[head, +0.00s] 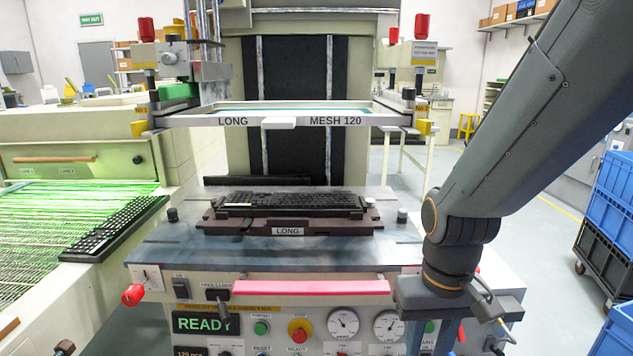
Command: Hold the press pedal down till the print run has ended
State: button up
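The press pedal is not in view; the press front runs out of the bottom of the picture. My gripper (445,300) hangs at the lower right, in front of the press panel's right end, pointing down. Its fingertips are not clear, so I cannot tell whether it is open or what it touches. The press display (202,323) reads READY in green. The screen frame (240,120), marked LONG and MESH 120, is raised above the bed. A black keyboard (290,199) lies in the fixture (330,226) marked LONG.
A red bar (310,287) runs along the press front above buttons and gauges (343,322). A green-lit conveyor (60,225) at left carries another black keyboard (115,228). Blue crates (617,185) stand at right. Open floor (540,225) lies between press and crates.

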jog(key=shift+s+d+r+p, duration=0.15)
jog(key=shift+d+r+p, duration=0.35)
jog(key=shift+d+p, duration=0.1)
